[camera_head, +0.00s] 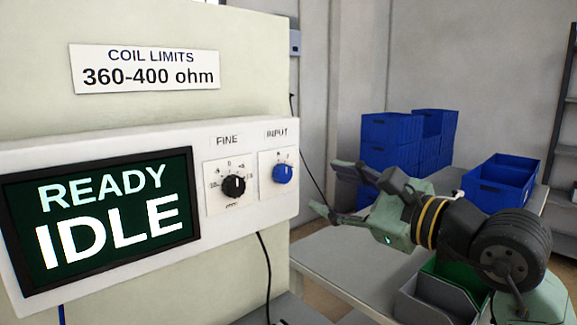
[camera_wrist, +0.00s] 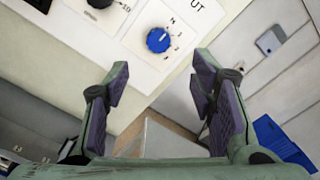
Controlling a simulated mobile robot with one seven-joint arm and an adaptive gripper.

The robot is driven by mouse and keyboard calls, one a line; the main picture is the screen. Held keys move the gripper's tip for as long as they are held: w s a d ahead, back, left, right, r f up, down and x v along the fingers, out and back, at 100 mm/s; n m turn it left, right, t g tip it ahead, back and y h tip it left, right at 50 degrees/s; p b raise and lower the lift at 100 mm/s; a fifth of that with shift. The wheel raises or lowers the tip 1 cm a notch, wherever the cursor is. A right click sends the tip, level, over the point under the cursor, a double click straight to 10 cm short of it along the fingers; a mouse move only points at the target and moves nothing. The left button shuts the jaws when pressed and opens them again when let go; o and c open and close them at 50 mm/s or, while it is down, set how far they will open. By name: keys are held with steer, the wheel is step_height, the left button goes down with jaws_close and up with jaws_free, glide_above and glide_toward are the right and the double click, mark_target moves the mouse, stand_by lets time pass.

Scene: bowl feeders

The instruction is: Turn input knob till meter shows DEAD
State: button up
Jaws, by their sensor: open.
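The input knob (camera_head: 282,174) is blue and sits under the INPUT label at the right end of the white panel. In the wrist view the input knob (camera_wrist: 158,40) lies ahead of the open fingers, with a white pointer line and marks around it. The meter screen (camera_head: 100,220) reads "READY IDLE". My gripper (camera_head: 340,190) is open and empty, right of the panel and apart from the knob. In the wrist view my gripper (camera_wrist: 160,85) shows both fingers spread, with nothing between them.
The black FINE knob (camera_head: 233,187) is just left of the input knob. A sign (camera_head: 146,68) above reads "COIL LIMITS 360-400 ohm". A black cable (camera_head: 265,275) hangs below the panel. Blue bins (camera_head: 392,142) stand behind my arm, and a grey table (camera_head: 335,262) lies below it.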

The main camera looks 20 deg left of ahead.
mark_target(286, 174)
steer(key=p+x, duration=0.3)
steer(key=x, duration=0.6)
steer(key=shift+a+r+p, duration=0.15)
steer(key=shift+a+p, duration=0.15)
steer(key=shift+p, duration=0.05)
steer(key=shift+w+a, duration=0.2)
steer(key=shift+a, duration=0.1)
steer(key=c, duration=1.1)
steer(key=shift+c, duration=0.2)
